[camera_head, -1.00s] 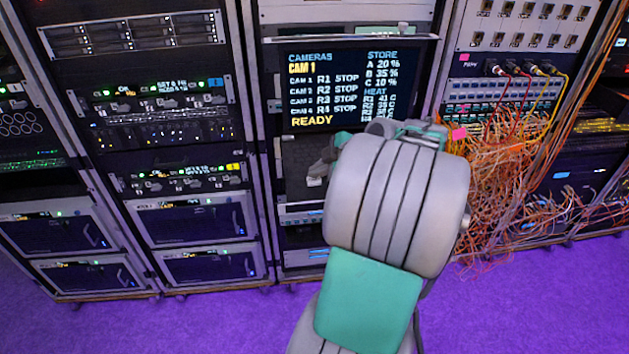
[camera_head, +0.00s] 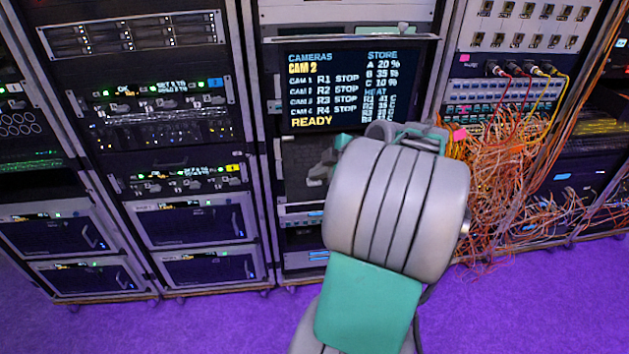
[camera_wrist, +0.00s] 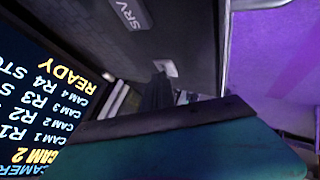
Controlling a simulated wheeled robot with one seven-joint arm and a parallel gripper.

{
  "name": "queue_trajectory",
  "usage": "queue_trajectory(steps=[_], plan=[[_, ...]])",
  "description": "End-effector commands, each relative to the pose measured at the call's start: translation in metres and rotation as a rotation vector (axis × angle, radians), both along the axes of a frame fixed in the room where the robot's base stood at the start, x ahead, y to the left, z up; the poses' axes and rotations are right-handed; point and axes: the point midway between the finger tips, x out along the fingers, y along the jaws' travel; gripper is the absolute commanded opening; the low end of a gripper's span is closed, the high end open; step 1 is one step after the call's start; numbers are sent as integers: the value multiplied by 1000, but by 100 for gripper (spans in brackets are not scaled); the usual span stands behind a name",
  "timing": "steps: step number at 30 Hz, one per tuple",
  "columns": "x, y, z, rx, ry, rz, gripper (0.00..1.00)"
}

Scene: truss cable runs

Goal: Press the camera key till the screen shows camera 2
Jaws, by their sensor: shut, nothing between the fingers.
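The screen (camera_head: 348,90) on the middle rack reads CAM 2 under CAMERAS, with READY at the bottom. My gripper (camera_head: 320,172) is shut and empty, in front of the dark panel just below the screen; my arm covers much of that panel. In the wrist view my dark fingers (camera_wrist: 155,94) point at the panel, close to a small pale patch (camera_wrist: 167,68). The camera key cannot be made out for certain, nor whether the fingertips touch anything.
A panel label reading SRV (camera_wrist: 130,12) lies near my fingers in the wrist view. Tangled orange cables (camera_head: 515,175) hang from the patch rack on the right. More equipment racks (camera_head: 160,130) stand on the left. The purple floor (camera_head: 150,325) in front is clear.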

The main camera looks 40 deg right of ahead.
Motion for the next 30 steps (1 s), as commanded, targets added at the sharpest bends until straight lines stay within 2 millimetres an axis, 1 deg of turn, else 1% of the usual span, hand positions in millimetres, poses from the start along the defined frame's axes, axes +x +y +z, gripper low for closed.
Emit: queue_trajectory(steps=[11,20,30], plan=[[0,0,-1,1,1,0,0],[0,0,15,0,1,1,0],[0,0,17,0,1,1,0]])
